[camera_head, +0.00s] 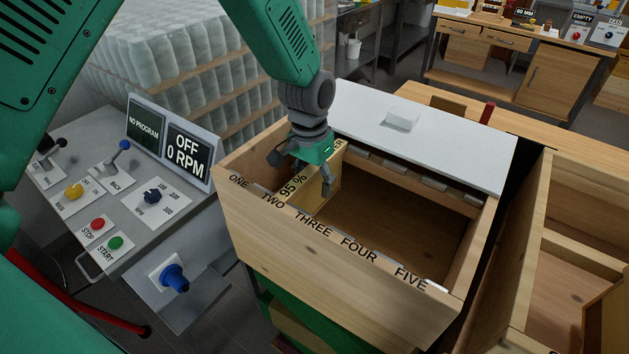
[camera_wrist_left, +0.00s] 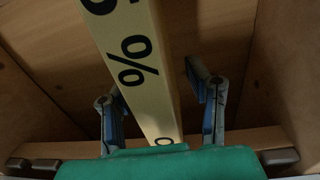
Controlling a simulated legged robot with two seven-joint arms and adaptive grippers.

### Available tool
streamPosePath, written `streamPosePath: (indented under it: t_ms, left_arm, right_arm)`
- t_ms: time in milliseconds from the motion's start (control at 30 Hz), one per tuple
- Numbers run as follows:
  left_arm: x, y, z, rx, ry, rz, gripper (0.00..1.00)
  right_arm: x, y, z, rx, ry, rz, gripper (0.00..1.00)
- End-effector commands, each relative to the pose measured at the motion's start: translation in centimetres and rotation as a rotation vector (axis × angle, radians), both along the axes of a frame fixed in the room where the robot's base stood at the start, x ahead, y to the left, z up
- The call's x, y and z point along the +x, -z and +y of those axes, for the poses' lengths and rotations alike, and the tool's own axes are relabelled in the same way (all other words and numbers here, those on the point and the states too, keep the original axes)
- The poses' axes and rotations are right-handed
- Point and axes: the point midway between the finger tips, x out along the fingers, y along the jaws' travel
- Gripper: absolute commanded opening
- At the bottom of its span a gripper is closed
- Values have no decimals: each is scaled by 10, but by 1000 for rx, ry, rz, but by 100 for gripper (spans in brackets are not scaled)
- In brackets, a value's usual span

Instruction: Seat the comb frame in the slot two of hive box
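The hive box (camera_head: 330,257) is an open wooden box with slots labelled ONE to FIVE along its front wall. The comb frame (camera_head: 293,188), with a pale top bar marked "95 %", hangs inside it, its front end by the TWO label. Whether it rests fully down in the slot I cannot tell. My left gripper (camera_head: 300,176) is over the frame with a finger on each side. In the left wrist view the top bar (camera_wrist_left: 140,62) runs between the blue-padded fingers (camera_wrist_left: 160,108) with gaps on both sides, so it is open. My right gripper is not in view.
A white lid (camera_head: 430,125) covers the back of the box. A control panel (camera_head: 110,205) with knobs and an "OFF 0 RPM" display stands left. Another open wooden box (camera_head: 560,245) is at right. The box interior toward FIVE looks empty.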

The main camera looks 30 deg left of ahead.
Motion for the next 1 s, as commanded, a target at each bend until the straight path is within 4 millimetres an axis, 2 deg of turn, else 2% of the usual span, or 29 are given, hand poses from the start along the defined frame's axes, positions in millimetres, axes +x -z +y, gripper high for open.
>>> streamPosePath:
  t_ms: [200,333,733,833,1000]
  left_arm:
    - [-1,1,0,1,0,4,44]
    - [0,-9,1,0,0,2,44]
    - [1,-90,5,0,0,-3,44]
    - [1,-104,5,0,0,-1,44]
    - [0,-117,6,0,0,2,44]
  right_arm:
    - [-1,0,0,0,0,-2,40]
    - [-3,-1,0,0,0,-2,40]
    - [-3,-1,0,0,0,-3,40]
    - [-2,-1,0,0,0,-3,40]
    - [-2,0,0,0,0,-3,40]
